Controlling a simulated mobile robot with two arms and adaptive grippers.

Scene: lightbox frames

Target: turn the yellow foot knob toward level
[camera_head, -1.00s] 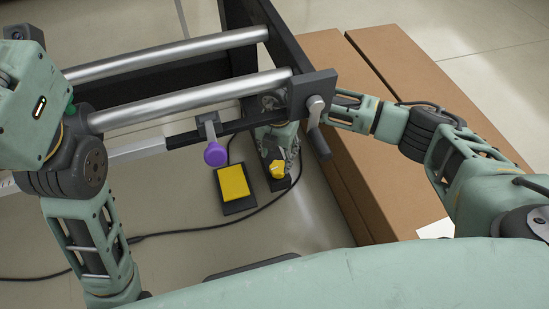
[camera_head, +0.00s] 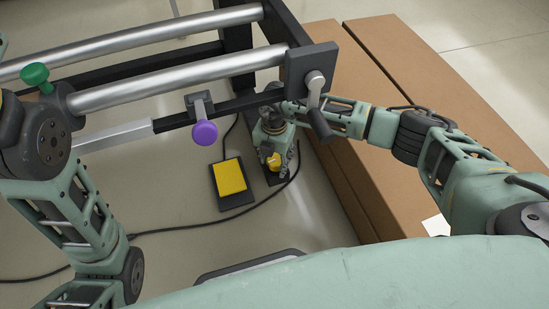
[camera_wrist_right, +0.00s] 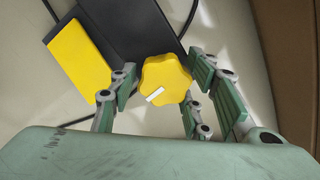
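The yellow foot knob (camera_head: 274,161) is low at the foot of the dark frame, partly hidden by my right gripper (camera_head: 279,150). In the right wrist view the lobed yellow knob (camera_wrist_right: 165,82) has a white mark on its face, slanting up to the right. My right gripper's fingers (camera_wrist_right: 163,84) stand on either side of the knob, apart from each other. A narrow gap shows on each side; contact cannot be made out. My left arm is at the left of the head view, and its gripper is out of view.
A yellow pedal (camera_head: 230,177) on a dark base lies left of the knob, with a black cable on the floor. A purple knob (camera_head: 204,133), a crank handle (camera_head: 318,105) and metal rollers (camera_head: 180,75) are above. Brown boxes (camera_head: 375,150) stand close on the right.

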